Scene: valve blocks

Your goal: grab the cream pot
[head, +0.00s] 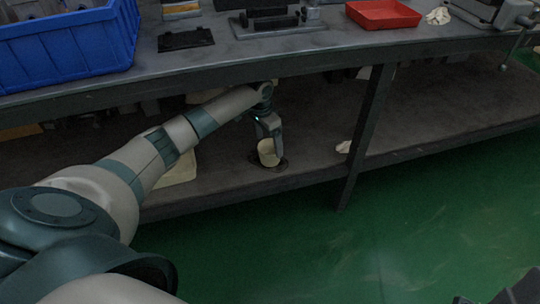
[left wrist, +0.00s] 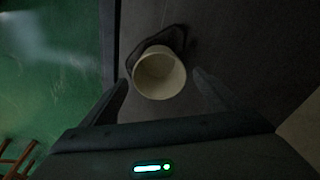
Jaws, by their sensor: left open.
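The cream pot (head: 268,153) stands on the lower shelf (head: 225,172) of the workbench, near its front edge. My left gripper (head: 270,140) reaches down to it from above, and its fingers hide part of the pot. In the left wrist view the pot (left wrist: 160,74) shows its round open rim, between and slightly beyond the two open fingertips (left wrist: 160,82). The fingers are apart, one on each side, and I see a gap to the pot on the right. A dark flat thing (left wrist: 165,38) lies beside or under the pot.
The bench top (head: 300,45) overhangs the shelf, with a blue crate (head: 65,50) and a red tray (head: 383,14) on it. A dark bench leg (head: 366,130) stands right of the pot. A pale flat thing (head: 180,168) lies left on the shelf. Green floor is in front.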

